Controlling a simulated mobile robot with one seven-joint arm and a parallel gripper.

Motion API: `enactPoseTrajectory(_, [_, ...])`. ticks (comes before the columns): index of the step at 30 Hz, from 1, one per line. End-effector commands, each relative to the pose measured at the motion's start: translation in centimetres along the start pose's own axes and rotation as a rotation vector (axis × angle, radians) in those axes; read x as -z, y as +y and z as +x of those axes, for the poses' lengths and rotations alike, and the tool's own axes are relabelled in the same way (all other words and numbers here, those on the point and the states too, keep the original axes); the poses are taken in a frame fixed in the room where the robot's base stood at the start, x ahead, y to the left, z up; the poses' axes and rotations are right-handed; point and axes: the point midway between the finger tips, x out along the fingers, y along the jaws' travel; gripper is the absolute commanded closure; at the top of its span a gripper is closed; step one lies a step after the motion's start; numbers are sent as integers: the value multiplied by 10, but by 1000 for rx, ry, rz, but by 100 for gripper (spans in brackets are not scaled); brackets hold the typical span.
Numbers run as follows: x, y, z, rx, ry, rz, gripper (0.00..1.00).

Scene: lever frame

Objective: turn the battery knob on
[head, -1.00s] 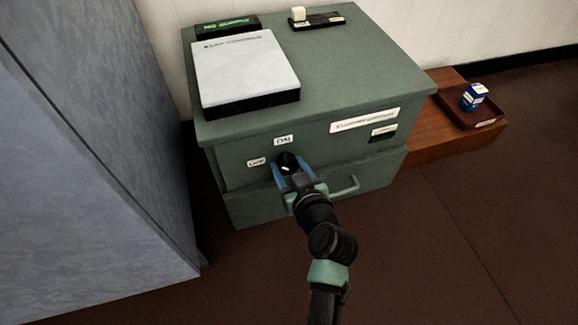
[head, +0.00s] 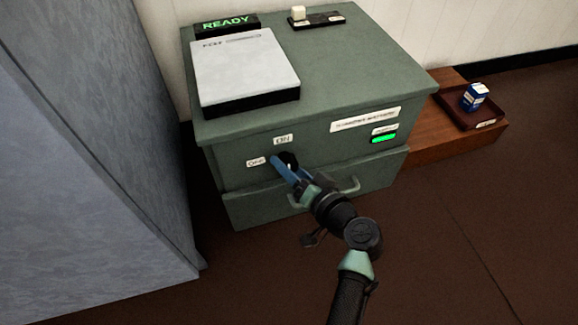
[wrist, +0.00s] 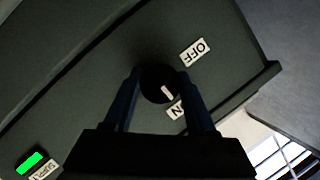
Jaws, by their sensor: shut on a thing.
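The battery knob (head: 290,160) is a round black knob on the front of the green cabinet (head: 350,75), between the OFF label (head: 256,162) and the ON label (head: 283,140). In the wrist view the knob (wrist: 158,84) has a white pointer mark aimed toward the ON label (wrist: 176,109), away from the OFF label (wrist: 195,52). My gripper (head: 282,163) is shut on the knob, its blue fingers on either side of it. A green lamp (head: 384,138) on the cabinet front is lit. A display (head: 227,24) on top reads READY in green.
A white-topped box (head: 244,68) and a black strip with a pale switch (head: 316,19) sit on the cabinet. A drawer handle (head: 350,187) is below the knob. A grey cabinet (head: 90,170) stands close at left. A tray (head: 450,108) with a blue box (head: 474,96) is at right.

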Motion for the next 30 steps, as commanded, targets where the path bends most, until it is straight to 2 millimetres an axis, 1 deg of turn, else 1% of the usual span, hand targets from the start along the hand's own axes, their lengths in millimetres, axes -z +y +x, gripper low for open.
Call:
enactPoseTrajectory(7, [-2,0,0,18,-3,46,99])
enactPoseTrajectory(19, [-2,0,0,21,-4,52,99])
enactPoseTrajectory(20, [-2,0,0,21,-4,52,42])
enactPoseTrajectory(24, [-2,0,0,20,-3,50,16])
enactPoseTrajectory(25, [-2,0,0,20,-2,50,13])
enactPoseTrajectory(30, [-1,0,0,19,-1,49,13])
